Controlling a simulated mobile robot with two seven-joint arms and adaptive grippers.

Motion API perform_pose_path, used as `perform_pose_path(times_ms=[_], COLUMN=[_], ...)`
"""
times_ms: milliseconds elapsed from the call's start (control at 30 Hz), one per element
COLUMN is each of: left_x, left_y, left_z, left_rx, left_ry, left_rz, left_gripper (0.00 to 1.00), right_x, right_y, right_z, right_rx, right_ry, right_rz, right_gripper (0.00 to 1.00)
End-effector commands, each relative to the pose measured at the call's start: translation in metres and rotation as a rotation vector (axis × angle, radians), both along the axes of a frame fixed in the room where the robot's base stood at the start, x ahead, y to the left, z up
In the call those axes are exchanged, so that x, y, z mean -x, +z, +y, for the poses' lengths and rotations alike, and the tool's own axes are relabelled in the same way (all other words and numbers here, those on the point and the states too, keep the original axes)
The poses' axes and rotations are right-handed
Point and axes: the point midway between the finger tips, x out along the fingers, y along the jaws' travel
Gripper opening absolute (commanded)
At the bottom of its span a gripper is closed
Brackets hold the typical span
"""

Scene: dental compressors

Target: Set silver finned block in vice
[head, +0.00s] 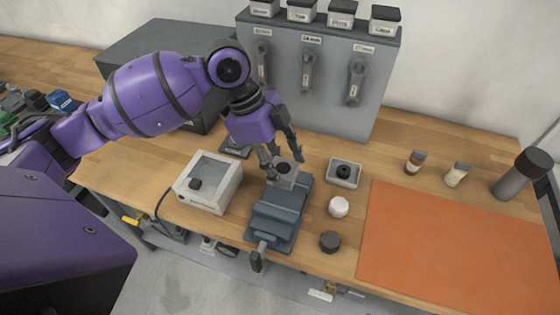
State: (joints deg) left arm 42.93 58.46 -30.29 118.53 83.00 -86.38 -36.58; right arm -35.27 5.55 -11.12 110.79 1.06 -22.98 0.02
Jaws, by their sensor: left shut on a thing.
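The silver finned block (285,172) is a small grey piece with a dark round opening on top. It is at the far end of the blue-grey vice (277,215), over or at its jaws; I cannot tell whether it touches them. My left gripper (284,168) reaches down from above and is shut on the block, with a finger on each side. The fingers hide part of the block and of the vice's far end. The vice stands on the wooden bench with its handle toward the front edge. My right gripper is not in view.
A white box with a clear lid (208,182) stands left of the vice. A small tray with a dark part (344,172), a white cap (339,207) and a dark knob (330,242) lie to the right. An orange mat (455,245) is bare. A grey tool panel (320,75) stands behind.

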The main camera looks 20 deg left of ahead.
Motion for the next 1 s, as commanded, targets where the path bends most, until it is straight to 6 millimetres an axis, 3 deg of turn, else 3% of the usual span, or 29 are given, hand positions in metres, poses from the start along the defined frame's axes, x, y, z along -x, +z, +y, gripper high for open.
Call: perform_pose_path(times_ms=[300,500,733,1000], left_x=[0.001,0.001,-0.001,0.0], left_y=[-0.03,-0.048,-0.044,-0.047], left_z=[0.0,0.001,0.0,0.0], left_rx=[0.001,0.0,0.0,0.0], left_ry=[0.003,0.005,0.005,0.004], left_rz=[0.009,0.006,-0.001,0.0], left_gripper=[0.09,0.09,0.09,0.09], right_x=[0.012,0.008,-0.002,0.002], right_y=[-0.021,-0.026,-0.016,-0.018], right_z=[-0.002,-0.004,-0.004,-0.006], right_rx=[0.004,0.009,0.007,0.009], right_ry=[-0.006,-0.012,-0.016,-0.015], right_rz=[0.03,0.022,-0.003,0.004], right_gripper=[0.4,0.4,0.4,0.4])
